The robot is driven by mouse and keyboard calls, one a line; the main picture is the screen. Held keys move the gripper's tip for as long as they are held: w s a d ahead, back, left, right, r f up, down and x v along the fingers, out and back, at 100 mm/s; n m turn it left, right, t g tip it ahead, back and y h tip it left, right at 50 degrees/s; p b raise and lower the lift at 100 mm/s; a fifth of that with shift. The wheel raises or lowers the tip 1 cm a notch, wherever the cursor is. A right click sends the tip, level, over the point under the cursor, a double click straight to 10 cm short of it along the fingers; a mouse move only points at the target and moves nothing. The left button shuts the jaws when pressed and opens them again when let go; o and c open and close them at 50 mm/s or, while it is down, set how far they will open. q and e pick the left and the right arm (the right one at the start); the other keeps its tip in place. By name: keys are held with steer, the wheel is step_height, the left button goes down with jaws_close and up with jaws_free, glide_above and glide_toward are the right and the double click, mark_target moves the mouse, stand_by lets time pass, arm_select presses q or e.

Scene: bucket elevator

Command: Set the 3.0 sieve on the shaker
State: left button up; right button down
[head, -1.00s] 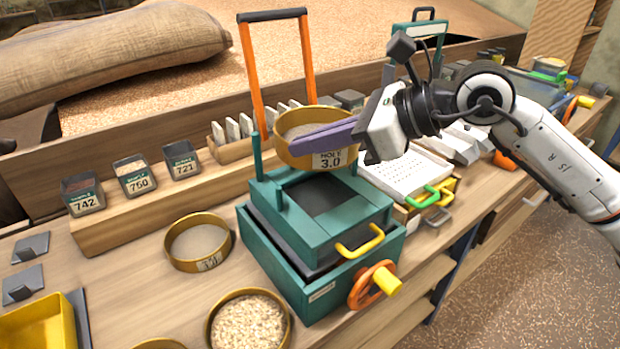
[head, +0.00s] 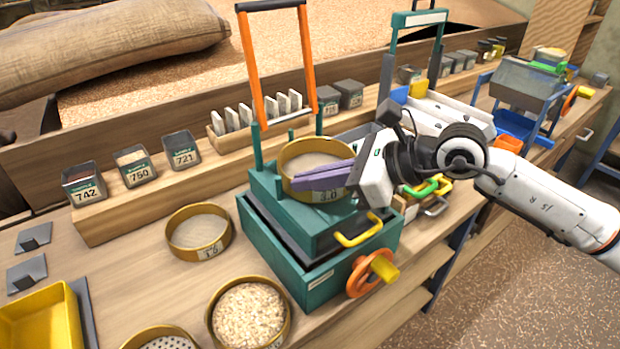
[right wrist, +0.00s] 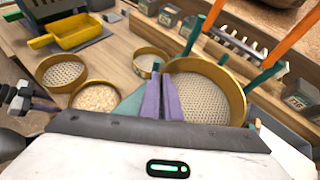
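The 3.0 sieve (head: 318,158), a round tan-rimmed sieve with a mesh floor, is at the top of the green shaker (head: 320,262), inside its upper frame. It looks level; I cannot tell whether it bears fully on the shaker. My right gripper (head: 325,177) has its purple fingers shut on the sieve's near right rim, partly covering the label. The right wrist view shows the sieve's mesh (right wrist: 205,95) beside the nearly closed fingers (right wrist: 162,100). A dark part with a purple tip, apparently my left gripper (right wrist: 45,105), shows at that view's left edge; its opening is unclear.
A 1.5-like labelled sieve (head: 198,233), a grain-filled sieve (head: 248,313) and another sieve (head: 160,340) stand left of the shaker. An orange-sided upright handle (head: 308,62) rises behind it. Sample boxes (head: 182,150) line the back shelf. A yellow scoop (head: 42,325) lies front left.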

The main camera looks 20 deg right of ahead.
steer(key=shift+f, duration=0.2)
steer(key=c, duration=2)
jaws_free()
steer(key=shift+r+p, duration=0.5)
steer(key=shift+f+b+v, duration=0.15)
steer(key=shift+b+v, duration=0.75)
steer(key=shift+v, duration=2.05)
steer(key=shift+f+b+v, duration=0.1)
steer(key=shift+b+v, duration=0.75)
steer(key=shift+v, duration=2.1)
steer(key=shift+s+d, duration=0.1)
